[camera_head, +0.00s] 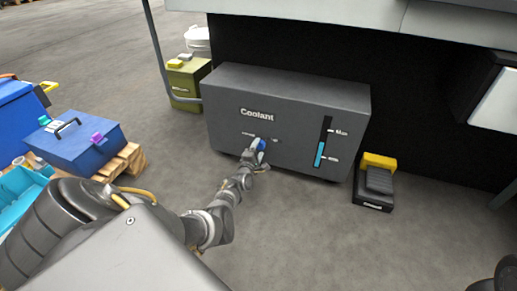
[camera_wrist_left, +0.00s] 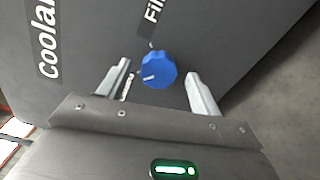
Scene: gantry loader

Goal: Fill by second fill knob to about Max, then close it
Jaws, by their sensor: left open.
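The dark grey Coolant tank (camera_head: 225,110) stands on the floor ahead. Its upright gauge (camera_head: 320,150) shows a blue column whose top lies between the Min and Max marks. The blue fill knob (camera_head: 262,144) is on the tank's front, partly hidden by my left gripper (camera_head: 256,151) in the head view. In the left wrist view the round blue knob (camera_wrist_left: 158,70) has a white mark and sits below a partly cut-off "Fil" label. My left gripper (camera_wrist_left: 158,75) is open, one finger on each side of the knob, with visible gaps. My right gripper is not in view.
A black and yellow pedal (camera_head: 378,182) is on the floor right of the tank. A green box (camera_head: 186,80) stands behind its left end. A blue toolbox (camera_head: 85,145) on a wooden pallet is at the left. A machine body overhangs the tank. Floor in front is clear.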

